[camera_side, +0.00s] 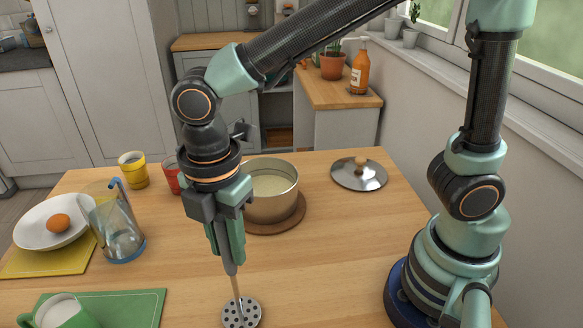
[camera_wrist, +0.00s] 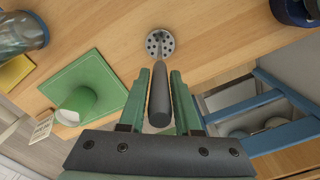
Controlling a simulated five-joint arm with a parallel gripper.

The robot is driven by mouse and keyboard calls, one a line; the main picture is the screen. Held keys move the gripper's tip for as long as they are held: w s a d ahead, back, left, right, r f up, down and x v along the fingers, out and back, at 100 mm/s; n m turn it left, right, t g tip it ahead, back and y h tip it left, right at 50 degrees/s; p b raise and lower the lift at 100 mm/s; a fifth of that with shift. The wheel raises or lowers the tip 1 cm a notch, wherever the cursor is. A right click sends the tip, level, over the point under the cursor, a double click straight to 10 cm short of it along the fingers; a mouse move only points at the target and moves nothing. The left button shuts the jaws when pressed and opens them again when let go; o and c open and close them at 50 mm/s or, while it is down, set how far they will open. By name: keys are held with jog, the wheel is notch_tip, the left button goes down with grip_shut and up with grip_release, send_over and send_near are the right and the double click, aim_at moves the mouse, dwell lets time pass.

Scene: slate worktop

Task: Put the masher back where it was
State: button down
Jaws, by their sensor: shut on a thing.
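The masher has a dark grey handle (camera_wrist: 160,100), a thin shaft and a round perforated disc (camera_side: 242,313). The disc also shows in the wrist view (camera_wrist: 160,43). My gripper (camera_side: 228,256) is shut on the handle, with one green finger on each side, also seen in the wrist view (camera_wrist: 160,85). The masher hangs nearly upright, disc down, over the front of the wooden table. I cannot tell whether the disc touches the table. The pot (camera_side: 287,209) with pale contents stands behind my gripper on a round wooden trivet (camera_side: 298,217).
A glass jug (camera_side: 118,236), a white plate (camera_side: 30,235) with an egg, and yellow and red cups (camera_side: 133,171) stand left. A green mug (camera_wrist: 76,104) sits on a green mat (camera_wrist: 95,75). The pot lid (camera_side: 359,177) lies right. An open blue-edged drawer (camera_wrist: 243,107) holds pale dishes.

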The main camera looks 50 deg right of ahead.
jog(key=shift+f, duration=0.45)
jog(key=c, duration=0.6)
grip_release()
notch_tip(320, 180, up, 12)
jog(key=shift+f, duration=0.15)
jog(key=shift+d+r, duration=0.15)
jog(key=shift+r, duration=0.05)
jog(key=d+f+m+t, duration=0.1)
jog(key=d+m+t, duration=0.1)
jog(key=d+m, duration=0.8)
jog(key=w+d+f+m+t, duration=0.1)
jog(key=d+f+m+t, duration=0.1)
jog(key=d+m, duration=0.8)
jog(key=shift+w+d+f+t, duration=0.3)
jog(key=shift+d+t, duration=0.5)
jog(key=shift+d, duration=0.4)
